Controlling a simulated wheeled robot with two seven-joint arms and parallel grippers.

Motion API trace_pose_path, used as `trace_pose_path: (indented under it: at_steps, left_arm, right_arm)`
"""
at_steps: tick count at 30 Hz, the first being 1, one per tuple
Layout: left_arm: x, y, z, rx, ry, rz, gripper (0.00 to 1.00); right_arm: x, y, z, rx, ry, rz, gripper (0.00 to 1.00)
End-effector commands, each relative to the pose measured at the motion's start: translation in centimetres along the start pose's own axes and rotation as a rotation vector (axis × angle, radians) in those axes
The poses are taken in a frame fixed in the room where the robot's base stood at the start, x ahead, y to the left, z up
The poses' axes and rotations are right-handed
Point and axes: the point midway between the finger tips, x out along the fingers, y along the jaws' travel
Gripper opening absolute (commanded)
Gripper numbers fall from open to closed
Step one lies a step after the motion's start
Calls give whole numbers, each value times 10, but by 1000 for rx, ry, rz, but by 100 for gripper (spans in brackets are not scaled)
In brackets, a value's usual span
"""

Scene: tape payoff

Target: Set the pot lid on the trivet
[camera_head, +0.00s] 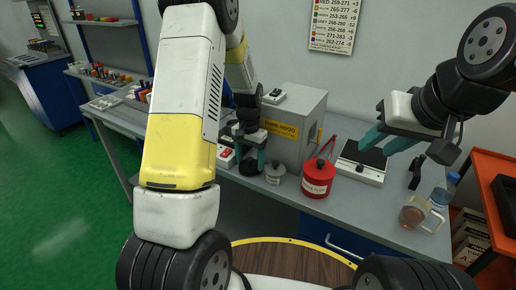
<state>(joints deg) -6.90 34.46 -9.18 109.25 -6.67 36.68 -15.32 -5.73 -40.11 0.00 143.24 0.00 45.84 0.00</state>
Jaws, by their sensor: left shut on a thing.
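My left gripper (251,157) is at the bench in front of the grey hood box, its teal fingers pointing down. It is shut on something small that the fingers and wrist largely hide. A dark round shape (248,169) shows just below the fingers; I cannot tell whether it is the pot lid or the trivet, or whether it touches the bench. I cannot make out the pot lid and trivet separately.
A small grey lidded pot (275,174) and a red canister (318,180) stand right of my left gripper. The grey hood box (292,125) is behind. A glass jug (412,214) and a bottle (440,197) stand at the right. Bare bench (365,208) lies between canister and jug.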

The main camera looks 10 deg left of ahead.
Motion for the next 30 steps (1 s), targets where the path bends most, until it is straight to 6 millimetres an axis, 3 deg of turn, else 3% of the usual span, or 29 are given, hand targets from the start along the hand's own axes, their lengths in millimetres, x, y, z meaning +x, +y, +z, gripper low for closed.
trace_pose_path:
  at_steps: [6, 7, 11, 25, 30]
  left_arm:
    - [3, 0, 0, 0, 0, 0, 27]
    - [3, 0, 0, 0, 1, 0, 72]
    - [3, 0, 0, 0, 1, 0, 95]
    - [2, 0, 0, 0, 0, 0, 100]
    - [-6, -1, -1, 0, 2, -1, 100]
  right_arm:
    - [0, 0, 0, 0, 0, 0, 36]
    - [0, 0, 0, 0, 0, 0, 36]
    - [0, 0, 0, 0, 0, 0, 36]
    - [0, 0, 0, 0, 0, 0, 36]
    - [0, 0, 0, 0, 0, 0, 36]
